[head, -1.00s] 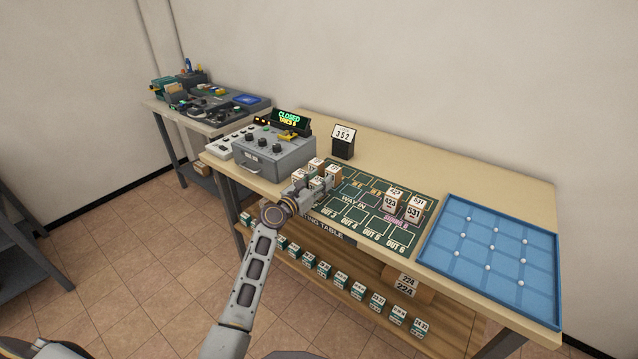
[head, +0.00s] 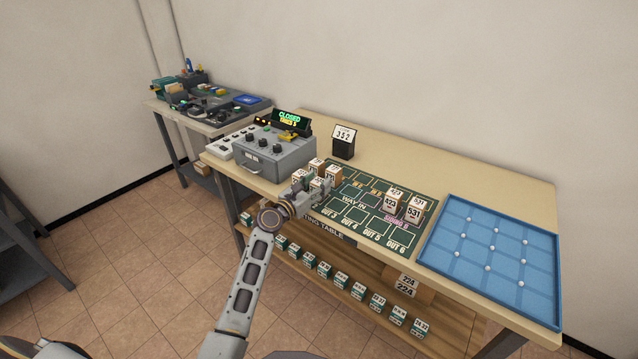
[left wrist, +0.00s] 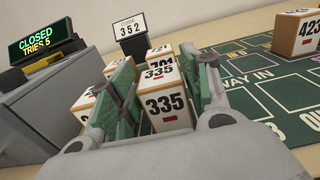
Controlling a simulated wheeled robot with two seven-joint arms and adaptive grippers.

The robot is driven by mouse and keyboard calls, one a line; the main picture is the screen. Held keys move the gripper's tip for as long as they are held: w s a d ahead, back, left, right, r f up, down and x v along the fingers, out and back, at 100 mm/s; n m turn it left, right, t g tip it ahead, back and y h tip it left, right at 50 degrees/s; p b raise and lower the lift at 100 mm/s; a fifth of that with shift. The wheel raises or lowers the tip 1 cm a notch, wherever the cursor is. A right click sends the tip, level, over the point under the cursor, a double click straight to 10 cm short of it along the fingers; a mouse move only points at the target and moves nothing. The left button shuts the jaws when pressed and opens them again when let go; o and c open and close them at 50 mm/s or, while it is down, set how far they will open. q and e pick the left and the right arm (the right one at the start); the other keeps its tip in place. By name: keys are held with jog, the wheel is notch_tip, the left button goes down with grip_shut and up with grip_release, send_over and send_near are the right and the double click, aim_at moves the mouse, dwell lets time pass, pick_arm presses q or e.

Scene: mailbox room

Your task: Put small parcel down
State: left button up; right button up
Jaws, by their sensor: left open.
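A small white-and-brown parcel marked 335 (left wrist: 166,106) stands upright on the green mat (head: 352,212) between the fingers of my left gripper (left wrist: 168,82). The left gripper is open, with one green-padded finger on each side of this parcel. In the head view my left gripper (head: 307,187) is at the mat's left end, and its fingers partly hide the parcels there. Other parcels (left wrist: 160,55) stand right behind the 335 one, and another (left wrist: 84,104) stands outside the left finger. My right gripper is not in view.
A grey box with knobs (head: 272,158) and a sign reading CLOSED (head: 291,119) stands left of the mat. A code stand (head: 344,142) is behind. Parcels 423 (head: 391,203) and 531 (head: 414,214) stand right, before a blue tray (head: 545,277).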

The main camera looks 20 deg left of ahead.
aim_at(314, 186)
pick_arm(q)
jog(key=v, duration=0.2)
jog(key=shift+s+a, duration=0.1)
jog(key=shift+s, duration=0.2)
jog(key=shift+v, duration=0.8)
jog(key=v, duration=0.6)
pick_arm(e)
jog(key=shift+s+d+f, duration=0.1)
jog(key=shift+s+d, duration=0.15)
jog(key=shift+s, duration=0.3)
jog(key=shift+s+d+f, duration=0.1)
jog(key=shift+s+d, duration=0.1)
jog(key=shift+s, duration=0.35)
pick_arm(q)
jog(key=shift+s, duration=0.15)
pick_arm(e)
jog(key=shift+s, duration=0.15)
